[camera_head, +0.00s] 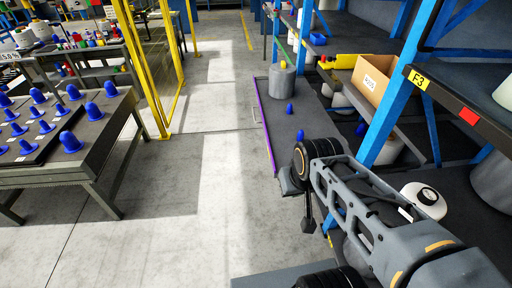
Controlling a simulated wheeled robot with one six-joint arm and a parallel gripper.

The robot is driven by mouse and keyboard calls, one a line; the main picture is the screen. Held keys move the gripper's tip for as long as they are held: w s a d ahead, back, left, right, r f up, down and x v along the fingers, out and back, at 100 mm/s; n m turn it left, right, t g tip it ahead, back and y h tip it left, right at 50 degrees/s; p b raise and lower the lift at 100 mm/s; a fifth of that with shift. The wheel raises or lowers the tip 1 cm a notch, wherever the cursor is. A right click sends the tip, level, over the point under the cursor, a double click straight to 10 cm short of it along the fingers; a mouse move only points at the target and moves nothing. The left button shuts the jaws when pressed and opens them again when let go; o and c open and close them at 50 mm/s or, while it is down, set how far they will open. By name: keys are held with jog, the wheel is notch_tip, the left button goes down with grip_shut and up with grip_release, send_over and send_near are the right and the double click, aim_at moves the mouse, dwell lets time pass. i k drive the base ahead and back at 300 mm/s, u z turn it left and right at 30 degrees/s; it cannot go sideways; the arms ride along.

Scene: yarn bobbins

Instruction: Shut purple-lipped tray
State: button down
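The purple-lipped tray (262,124) juts out of the blue-framed rack into the aisle. A thin handle (253,114) stands off its purple front edge. On the tray, a grey cylinder (282,82) with a small yellow top stands towards the far end, and a blue cone (290,108) stands near the middle. Another blue cone (300,136) is close to my arm. My gripper (308,222) hangs below my wrist at the tray's near end, apart from the handle. It is small and dark, and its fingers cannot be made out. My arm hides the tray's near right part.
Blue rack posts (398,90) stand right of the tray, with a cardboard box (375,80) and a white bobbin (426,196) on the shelving. A table of blue cones (60,170) and a yellow-framed fence (160,75) are left. The aisle floor (215,150) between is clear.

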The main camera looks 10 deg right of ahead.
aim_at(302, 116)
jog(key=u, duration=0.75)
jog(key=i, duration=1.35)
jog(key=u, duration=0.35)
